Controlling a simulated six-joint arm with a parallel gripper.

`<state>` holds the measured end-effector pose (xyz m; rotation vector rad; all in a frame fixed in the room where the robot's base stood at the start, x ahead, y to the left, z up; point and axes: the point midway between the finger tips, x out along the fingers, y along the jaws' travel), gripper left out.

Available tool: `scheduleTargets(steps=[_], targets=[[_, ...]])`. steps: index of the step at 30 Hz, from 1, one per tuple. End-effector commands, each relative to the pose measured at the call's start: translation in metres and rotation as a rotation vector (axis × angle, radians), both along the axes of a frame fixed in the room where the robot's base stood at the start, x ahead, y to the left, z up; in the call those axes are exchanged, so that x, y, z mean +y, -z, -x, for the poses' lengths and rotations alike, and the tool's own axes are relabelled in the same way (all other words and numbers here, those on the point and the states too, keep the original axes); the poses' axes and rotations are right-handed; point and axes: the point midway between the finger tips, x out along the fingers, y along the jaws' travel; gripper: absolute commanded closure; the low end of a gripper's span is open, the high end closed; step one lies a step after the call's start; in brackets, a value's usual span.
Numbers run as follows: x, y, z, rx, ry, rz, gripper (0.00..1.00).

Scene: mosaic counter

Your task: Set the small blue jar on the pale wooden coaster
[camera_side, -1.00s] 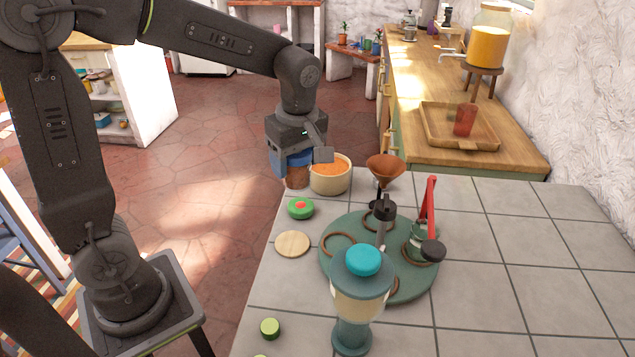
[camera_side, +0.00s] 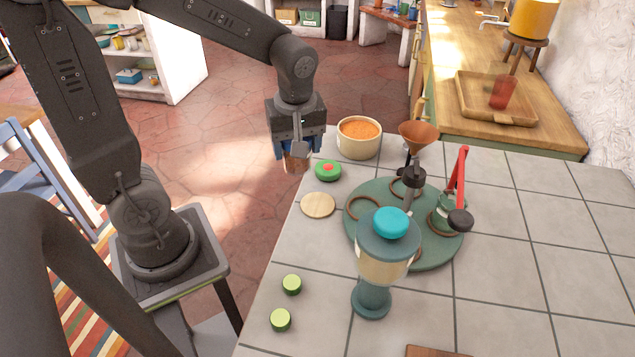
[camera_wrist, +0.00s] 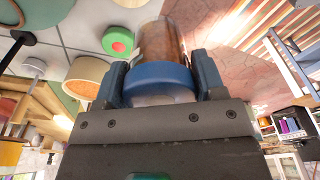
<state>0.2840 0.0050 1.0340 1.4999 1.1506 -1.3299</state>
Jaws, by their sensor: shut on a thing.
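The small jar (camera_wrist: 165,45) has a blue lid and a clear body with brown contents. My gripper (camera_side: 296,150) is shut on it at the blue lid. In the side view the jar hangs below the fingers, beside the counter's left edge, and its top is hidden by them. The pale wooden coaster (camera_side: 318,205) lies bare on the tiles, nearer the camera and a little right of the jar. In the wrist view part of the coaster (camera_wrist: 130,2) shows at the top edge.
A cream bowl of orange contents (camera_side: 359,138) stands behind. A teal-lidded container (camera_side: 383,260) stands in front.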

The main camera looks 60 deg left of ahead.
Motion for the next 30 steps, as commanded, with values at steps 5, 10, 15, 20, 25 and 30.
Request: scheduleTargets(steps=[5,10,15,20,25,30], targets=[[-0.031,0.020,-0.014,0.003,0.004,0.000,0.65],[-0.043,0.028,-0.019,-0.001,0.000,0.000,0.65],[-0.044,0.048,-0.019,0.005,-0.002,0.000,0.65],[-0.044,0.066,-0.019,0.001,-0.002,0.000,0.65],[-0.043,0.068,-0.019,-0.002,-0.003,0.001,0.65],[-0.043,0.069,-0.019,-0.001,-0.003,0.000,0.65]])
